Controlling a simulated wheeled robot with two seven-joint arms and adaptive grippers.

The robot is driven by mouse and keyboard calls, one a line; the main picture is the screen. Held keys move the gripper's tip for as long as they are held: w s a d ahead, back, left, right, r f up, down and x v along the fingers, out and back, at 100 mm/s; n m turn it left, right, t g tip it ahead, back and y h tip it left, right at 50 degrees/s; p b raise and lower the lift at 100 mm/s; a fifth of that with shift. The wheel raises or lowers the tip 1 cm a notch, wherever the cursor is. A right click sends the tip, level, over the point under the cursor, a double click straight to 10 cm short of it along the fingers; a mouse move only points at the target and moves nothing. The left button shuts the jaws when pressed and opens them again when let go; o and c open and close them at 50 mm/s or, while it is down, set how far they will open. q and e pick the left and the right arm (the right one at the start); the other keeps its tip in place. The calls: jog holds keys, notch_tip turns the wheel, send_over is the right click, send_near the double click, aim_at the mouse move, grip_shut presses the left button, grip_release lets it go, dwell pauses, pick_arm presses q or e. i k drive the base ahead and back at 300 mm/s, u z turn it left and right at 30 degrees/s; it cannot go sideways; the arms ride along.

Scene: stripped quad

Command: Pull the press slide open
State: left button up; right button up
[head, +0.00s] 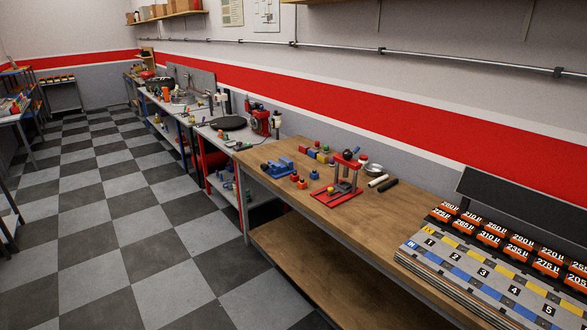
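A small red press (346,172) with upright posts stands on the wooden workbench (276,178), right of the frame's middle. Its flat red base plate (338,200) lies on the bench top and reaches toward the front edge. From this distance I cannot tell which part is the slide or how far out it is. Neither of my grippers shows in the head view.
A blue vise-like tool (278,168), small coloured blocks (318,153) and a metal bowl (374,169) sit around the press. A board with orange numbered blocks (490,238) is at the right. The checkered floor (130,230) left of the bench is clear.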

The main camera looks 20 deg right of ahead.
aim_at(342, 187)
jog(key=i, duration=1.05)
jog(key=z, duration=0.9)
